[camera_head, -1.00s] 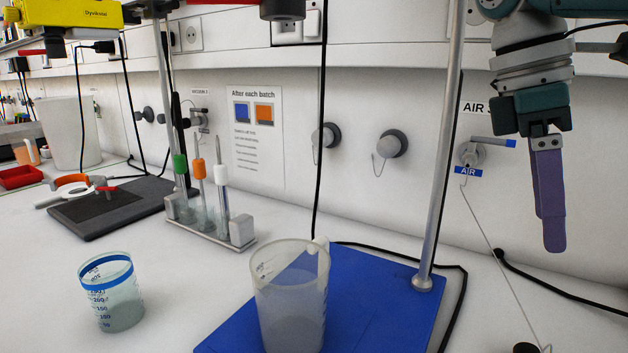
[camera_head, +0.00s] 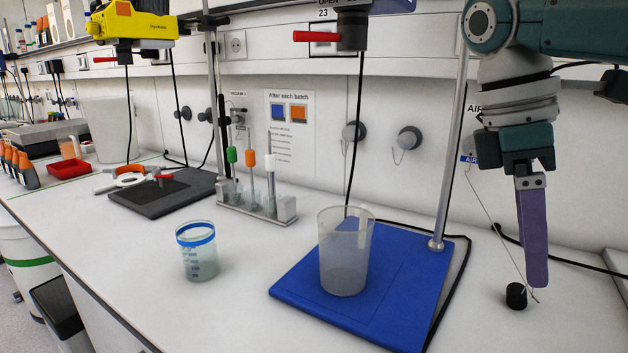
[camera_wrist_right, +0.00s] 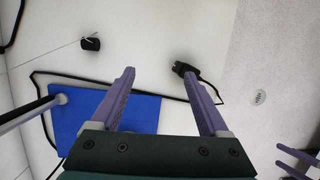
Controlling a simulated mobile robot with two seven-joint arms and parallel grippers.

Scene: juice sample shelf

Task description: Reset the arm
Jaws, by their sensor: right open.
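My right gripper (camera_head: 537,284) hangs from the arm at the right of the head view, fingers pointing down. Its purple fingers are seen edge-on there and overlap each other. In the right wrist view the gripper (camera_wrist_right: 157,72) has its two fingers spread apart with nothing between them. In the head view the fingertips appear beside a small black weight (camera_head: 516,296); contact cannot be told. Purple finger-like parts (camera_wrist_right: 299,158) at the lower right edge of the wrist view may be my left gripper, mostly cut off.
A clear jug (camera_head: 345,255) stands on a blue board (camera_head: 410,290) with a metal post (camera_head: 452,170). A blue-banded beaker (camera_head: 198,255) and a tube rack (camera_head: 262,212) stand farther left. A black cable (camera_head: 590,266) and thin cord lie near the right gripper. The front bench is clear.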

